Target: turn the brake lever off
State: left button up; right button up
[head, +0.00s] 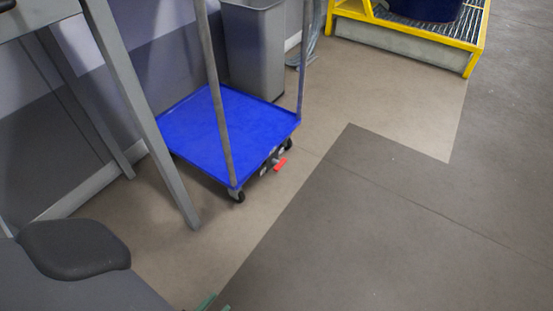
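A blue platform cart (195,133) with grey upright posts stands on the floor left of centre. The small red brake lever (280,164) sticks out low at the cart's front edge, beside a dark caster wheel. Only a small greenish tip of my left gripper (211,302) shows at the bottom edge, well below and left of the lever and apart from it. Whether it is open or shut cannot be seen. My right gripper is not in view.
A grey table frame leg (150,120) stands just left of the cart. A grey bin (254,50) is behind it. A yellow-edged spill pallet (420,38) holding a dark blue drum (425,8) is at the back right. The floor right of the cart is clear.

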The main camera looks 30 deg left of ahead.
aim_at(278, 164)
jog(key=i+z, duration=0.35)
jog(key=i, duration=0.85)
jog(key=i+l+u, duration=0.1)
jog(key=i+u, duration=0.25)
jog(key=i, duration=0.15)
jog(key=i+l+u, duration=0.25)
jog(key=i+u, duration=0.35)
jog(key=u, duration=0.2)
jog(key=i+l+u, duration=0.2)
jog(key=u, duration=0.2)
jog(key=i+l+u, duration=0.2)
jog(key=u, duration=0.2)
jog(key=i+l+u, duration=0.15)
jog(key=u, duration=0.25)
jog(key=i+l+u, duration=0.1)
jog(key=l+u, duration=0.3)
jog(key=i+l+u, duration=0.25)
jog(key=l+u, duration=0.25)
jog(key=i+l+u, duration=0.25)
jog(key=k+l, duration=0.1)
